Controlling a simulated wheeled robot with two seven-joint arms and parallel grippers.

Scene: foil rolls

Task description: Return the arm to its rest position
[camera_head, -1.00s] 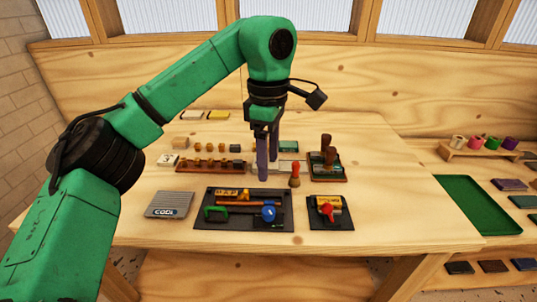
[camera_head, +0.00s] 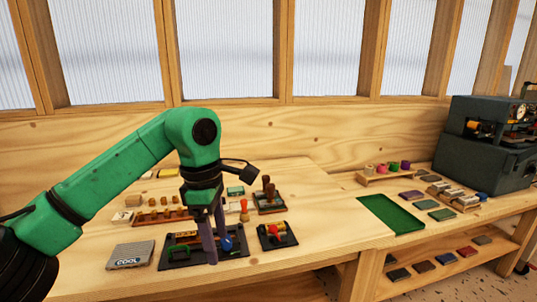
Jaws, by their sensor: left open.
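My left arm comes in from the left, green with black joints. Its gripper (camera_head: 211,240) points down with its two purple-grey fingers apart and nothing seen between them. The fingers are in front of the black tool tray (camera_head: 178,262), hiding part of it; I cannot tell how high above it they are. A blue round tool (camera_head: 227,243) shows beside the fingers. My right gripper is not in view.
A smaller black tray (camera_head: 277,236) and a stamp rack (camera_head: 269,203) stand to the right. A green tray (camera_head: 391,214), foil rolls (camera_head: 382,168) and a dark machine (camera_head: 490,143) are further right.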

